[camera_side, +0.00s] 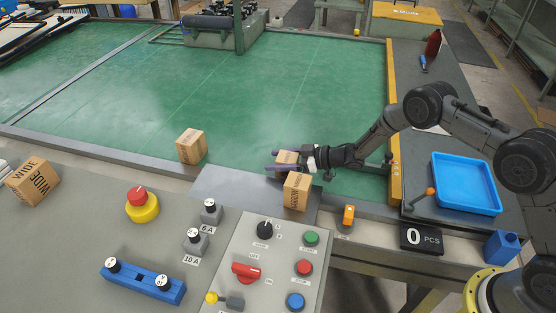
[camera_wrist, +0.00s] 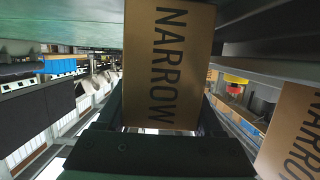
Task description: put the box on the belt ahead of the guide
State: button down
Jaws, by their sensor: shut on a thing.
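My gripper (camera_side: 279,161) is shut on a cardboard box (camera_side: 288,157) at the front edge of the green belt (camera_side: 270,90). In the wrist view this box (camera_wrist: 169,65) reads NARROW and fills the space between the fingers. I cannot tell whether it touches the surface below. A second box (camera_side: 296,191) stands on the grey metal plate (camera_side: 235,190) just in front of my gripper; it also shows at the right of the wrist view (camera_wrist: 295,135). A third box (camera_side: 191,146) stands on the belt's front edge to the left. A yellow rail (camera_side: 394,130), possibly the guide, runs along the belt's right side.
A box marked WIDE (camera_side: 33,181) lies on the console at left. The console holds a red stop button (camera_side: 142,201), knobs and a blue bar (camera_side: 143,281). A blue tray (camera_side: 466,184) and a counter (camera_side: 421,239) are at right. The belt's middle is clear.

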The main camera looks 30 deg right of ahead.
jog(key=shift+c, duration=0.2)
grip_release()
jog(key=shift+f, duration=0.1)
jog(key=shift+d+r, duration=0.1)
jog(key=shift+r, duration=0.1)
jog(key=v, duration=1.2)
